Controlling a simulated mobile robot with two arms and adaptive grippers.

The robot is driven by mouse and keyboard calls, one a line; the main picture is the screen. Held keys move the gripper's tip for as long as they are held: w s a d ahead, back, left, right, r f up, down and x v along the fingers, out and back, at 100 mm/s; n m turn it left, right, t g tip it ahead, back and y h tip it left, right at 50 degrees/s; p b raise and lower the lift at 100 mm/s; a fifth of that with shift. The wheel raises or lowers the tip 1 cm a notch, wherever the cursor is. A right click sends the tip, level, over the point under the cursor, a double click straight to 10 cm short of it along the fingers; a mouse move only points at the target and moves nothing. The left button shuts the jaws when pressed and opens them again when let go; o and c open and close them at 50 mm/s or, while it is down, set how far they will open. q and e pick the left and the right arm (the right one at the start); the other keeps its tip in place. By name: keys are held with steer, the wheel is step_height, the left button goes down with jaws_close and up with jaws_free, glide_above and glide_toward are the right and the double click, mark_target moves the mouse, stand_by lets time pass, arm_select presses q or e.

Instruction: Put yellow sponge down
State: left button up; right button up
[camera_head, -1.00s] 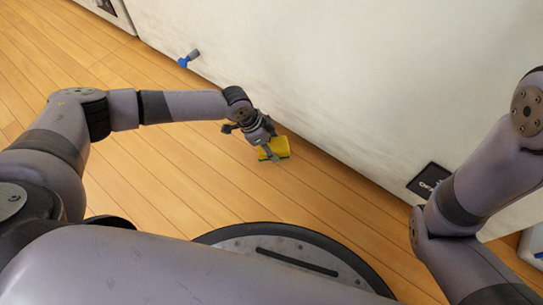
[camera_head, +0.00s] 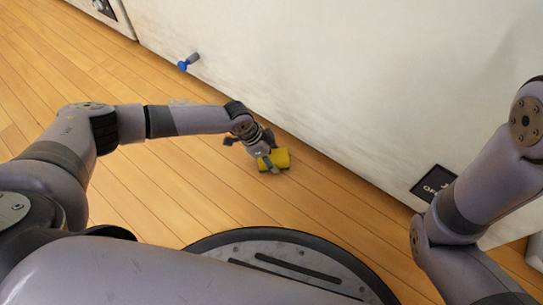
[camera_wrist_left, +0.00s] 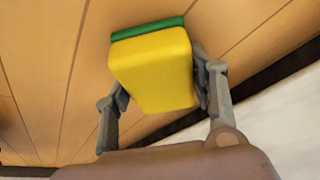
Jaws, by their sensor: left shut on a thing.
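The yellow sponge (camera_head: 280,157) is a block with a green layer along one side. It is in my left gripper (camera_head: 266,157), low over the wooden floor beside the white wall. In the left wrist view the sponge (camera_wrist_left: 153,65) sits between the two fingers of the left gripper (camera_wrist_left: 160,88), one finger against each side. I cannot tell whether its underside touches the floor. My right arm comes in at the right of the head view, but its gripper is out of view.
The wooden floor (camera_head: 150,190) around the sponge is clear. The white wall (camera_head: 330,90) runs diagonally behind it. A black label (camera_head: 433,184) is on the wall at right.

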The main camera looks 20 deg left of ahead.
arm_select(q)
steer(key=shift+s+f, duration=0.1)
steer(key=shift+f, duration=0.2)
steer(key=shift+c, duration=0.4)
steer(key=o, duration=1.1)
steer(key=shift+f, duration=0.15)
